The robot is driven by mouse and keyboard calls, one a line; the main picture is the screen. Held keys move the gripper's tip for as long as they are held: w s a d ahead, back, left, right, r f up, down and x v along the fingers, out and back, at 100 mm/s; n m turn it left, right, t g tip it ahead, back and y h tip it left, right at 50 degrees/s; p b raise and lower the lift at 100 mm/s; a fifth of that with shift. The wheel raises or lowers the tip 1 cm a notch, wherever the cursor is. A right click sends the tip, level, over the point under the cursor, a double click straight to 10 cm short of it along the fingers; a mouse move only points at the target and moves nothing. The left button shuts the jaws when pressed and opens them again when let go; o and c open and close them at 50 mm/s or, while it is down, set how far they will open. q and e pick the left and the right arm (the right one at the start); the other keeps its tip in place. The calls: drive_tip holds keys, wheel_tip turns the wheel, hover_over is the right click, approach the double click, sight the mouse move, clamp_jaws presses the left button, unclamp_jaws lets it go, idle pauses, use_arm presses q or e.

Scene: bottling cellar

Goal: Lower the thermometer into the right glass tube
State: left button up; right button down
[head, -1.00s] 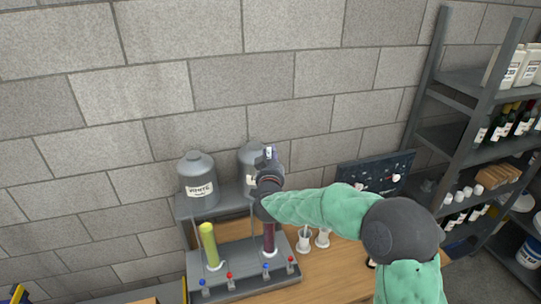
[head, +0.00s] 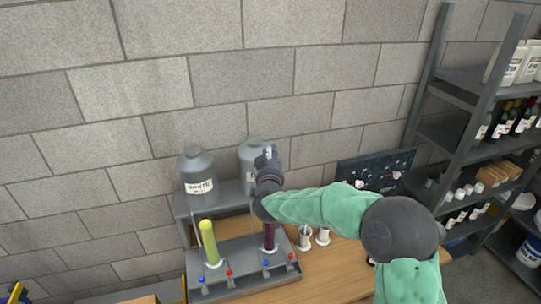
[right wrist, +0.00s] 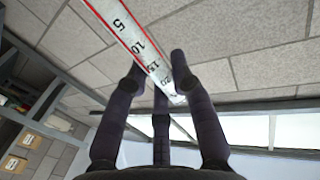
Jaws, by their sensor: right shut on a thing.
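My right gripper (head: 268,157) is shut on the thermometer (head: 268,152), a pale strip of which shows at the fingertips. It is above the right glass tube (head: 269,238), which holds dark red liquid. In the right wrist view the thermometer (right wrist: 130,35) is a white, red-edged scale with numbers, running at a slant between the fingers (right wrist: 157,75). My wrist covers the top of the right tube, and I cannot see whether the thermometer's lower end is inside it. The left glass tube (head: 209,243) holds yellow liquid. My left gripper is not in view.
Both tubes stand on a grey stand (head: 235,250) with red and blue taps. Grey tanks (head: 198,170) stand behind it. White cups (head: 305,238) stand to the right, near a dark panel (head: 375,170). A shelf rack (head: 460,120) is at the far right.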

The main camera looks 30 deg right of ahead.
drive_tip(key=shift+f, duration=0.1)
drive_tip(key=shift+f+b, duration=1.3)
drive_tip(key=shift+f, duration=0.25)
idle(0.5)
drive_tip(key=shift+f+b, duration=5.35)
drive_tip(key=shift+f, duration=1)
drive_tip(key=c, duration=1)
unclamp_jaws()
drive_tip(key=shift+s, duration=0.1)
drive_tip(key=v, duration=1.1)
drive_tip(key=shift+s+a, duration=0.3)
drive_tip(key=shift+a, duration=0.05)
